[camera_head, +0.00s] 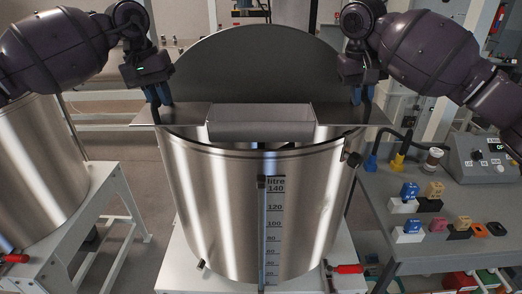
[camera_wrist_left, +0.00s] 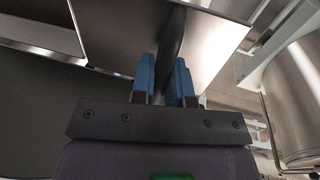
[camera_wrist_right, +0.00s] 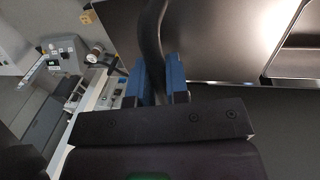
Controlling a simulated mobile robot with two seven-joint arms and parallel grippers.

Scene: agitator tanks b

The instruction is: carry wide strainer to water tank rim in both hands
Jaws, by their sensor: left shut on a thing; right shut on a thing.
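My left gripper (camera_head: 160,98) is shut on the strainer's left dark handle, which shows between the blue fingers in the left wrist view (camera_wrist_left: 168,85). My right gripper (camera_head: 363,92) is shut on the right handle, seen between the fingers in the right wrist view (camera_wrist_right: 156,85). The tank has a litre scale on its front.
A round dark lid (camera_head: 255,65) stands upright behind the strainer. Another steel tank (camera_head: 35,150) is on a white stand at left. At right, a grey bench (camera_head: 440,215) carries small coloured blocks and a control box (camera_head: 485,157). A red-handled valve (camera_head: 345,268) is low in front.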

